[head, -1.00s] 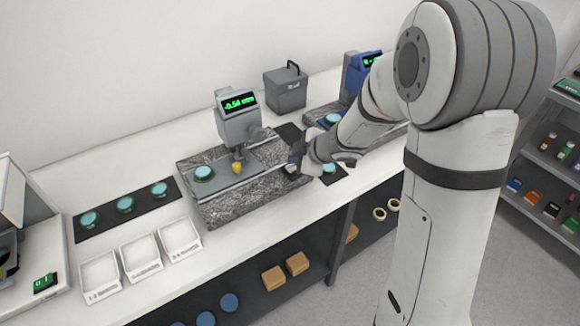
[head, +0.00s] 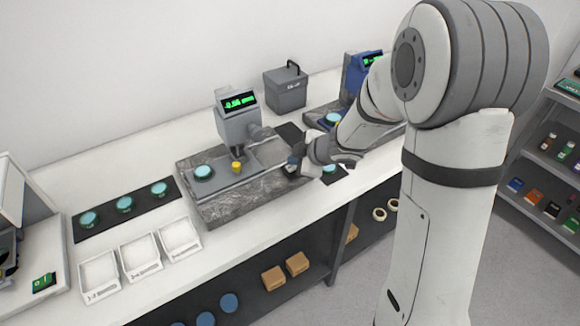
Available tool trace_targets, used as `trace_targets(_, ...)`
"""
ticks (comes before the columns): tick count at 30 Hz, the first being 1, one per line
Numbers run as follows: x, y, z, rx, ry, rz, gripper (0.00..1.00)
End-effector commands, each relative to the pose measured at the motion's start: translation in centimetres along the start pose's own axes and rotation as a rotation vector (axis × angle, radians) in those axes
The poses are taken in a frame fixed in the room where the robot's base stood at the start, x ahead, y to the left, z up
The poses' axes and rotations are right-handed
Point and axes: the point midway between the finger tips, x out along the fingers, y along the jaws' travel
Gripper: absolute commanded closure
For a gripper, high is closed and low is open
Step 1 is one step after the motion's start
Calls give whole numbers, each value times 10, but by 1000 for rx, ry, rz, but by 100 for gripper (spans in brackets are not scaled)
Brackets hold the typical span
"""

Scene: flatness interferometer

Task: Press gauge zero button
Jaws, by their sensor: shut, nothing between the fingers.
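The grey gauge (head: 239,125) stands on a speckled granite base (head: 215,211), with a lit green readout (head: 239,102) whose digits are too small to read surely. A small yellow piece (head: 236,167) shows below the gauge head; I cannot tell whether it is the zero button or a probe tip. A teal disc (head: 203,172) sits on the grey plate left of it. My gripper (head: 292,166) is shut and empty at the right end of the granite base, right of the gauge. My wrist partly hides its fingers, and I cannot tell whether it touches anything.
A blue gauge (head: 358,75) stands farther back right, partly behind my arm. A grey box (head: 285,92) stands behind. Teal discs lie on a dark mat (head: 105,226) at left, with white trays (head: 141,254) in front.

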Motion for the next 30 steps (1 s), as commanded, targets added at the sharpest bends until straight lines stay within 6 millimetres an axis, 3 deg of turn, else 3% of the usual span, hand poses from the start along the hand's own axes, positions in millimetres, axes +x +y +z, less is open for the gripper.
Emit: trace_targets(30, 7, -5, 5, 1, 0, 0, 100)
